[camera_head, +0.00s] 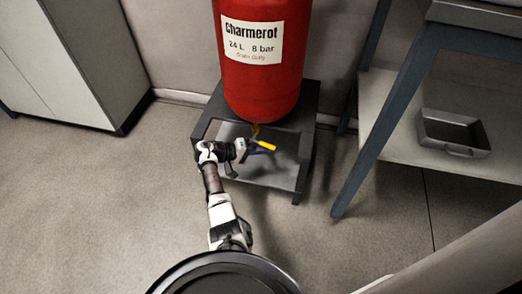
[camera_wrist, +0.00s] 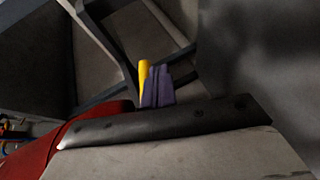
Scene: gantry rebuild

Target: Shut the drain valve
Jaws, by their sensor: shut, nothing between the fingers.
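The drain valve's yellow lever (camera_head: 266,145) shows under the red tank (camera_head: 262,80), just below the brass-coloured outlet (camera_head: 256,129). My gripper (camera_head: 251,148) reaches in under the tank from the front left, its tip close to the lever. In the wrist view the purple fingers (camera_wrist: 157,88) are shut together with nothing between them. The yellow lever (camera_wrist: 144,79) stands immediately left of the fingers there. I cannot tell whether they touch it. The valve body is mostly hidden.
The tank rests on a dark metal stand (camera_head: 302,172) whose legs and rails surround the valve area. A grey workbench with a metal tray (camera_head: 453,133) on its lower shelf stands at right. A cabinet (camera_head: 75,60) stands at left. The floor in front is clear.

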